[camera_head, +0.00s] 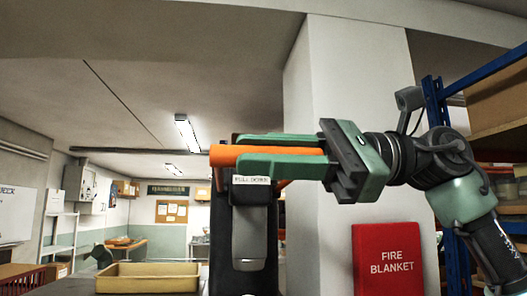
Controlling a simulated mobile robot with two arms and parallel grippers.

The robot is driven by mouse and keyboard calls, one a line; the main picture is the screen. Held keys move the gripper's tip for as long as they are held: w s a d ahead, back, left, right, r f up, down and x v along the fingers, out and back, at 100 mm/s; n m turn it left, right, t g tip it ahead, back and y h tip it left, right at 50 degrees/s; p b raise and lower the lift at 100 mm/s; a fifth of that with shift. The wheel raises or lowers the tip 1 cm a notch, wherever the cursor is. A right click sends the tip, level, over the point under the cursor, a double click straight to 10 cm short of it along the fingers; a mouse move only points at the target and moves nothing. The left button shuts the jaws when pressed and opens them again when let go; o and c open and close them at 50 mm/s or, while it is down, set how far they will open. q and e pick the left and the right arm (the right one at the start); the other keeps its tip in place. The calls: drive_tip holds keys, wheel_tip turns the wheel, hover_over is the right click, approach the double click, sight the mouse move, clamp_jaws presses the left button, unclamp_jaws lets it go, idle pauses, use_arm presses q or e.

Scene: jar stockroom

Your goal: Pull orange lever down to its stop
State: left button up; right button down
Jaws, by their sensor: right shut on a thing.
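A small label reading "PULL DOWN" is on the stand just below the bar. My right gripper (243,152) comes in from the right and is shut on the orange lever, with one green finger above the bar and one below it. The lever's right end is hidden by the gripper. My left gripper is not in view.
A shallow yellow tray (150,283) stands left of the stand. A white pillar (350,120) rises behind my right arm, with a red fire blanket box (390,259) on it. Blue shelving (447,200) with boxes is at the right edge.

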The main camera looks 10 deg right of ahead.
wheel_tip(320, 180, down, 13)
drive_tip(key=w+n+b, duration=0.2)
drive_tip(key=n+b, duration=0.3)
drive_tip(key=b, duration=0.2)
drive_tip(key=shift+w+f, duration=0.15)
drive_tip(key=c, duration=1.4)
unclamp_jaws()
drive_tip(key=shift+o, duration=1)
drive_tip(key=shift+w+a, duration=0.1)
drive_tip(key=shift+a, duration=0.1)
drive_tip(key=d+b, duration=0.2)
drive_tip(key=d, duration=0.5)
drive_tip(key=shift+d, duration=0.4)
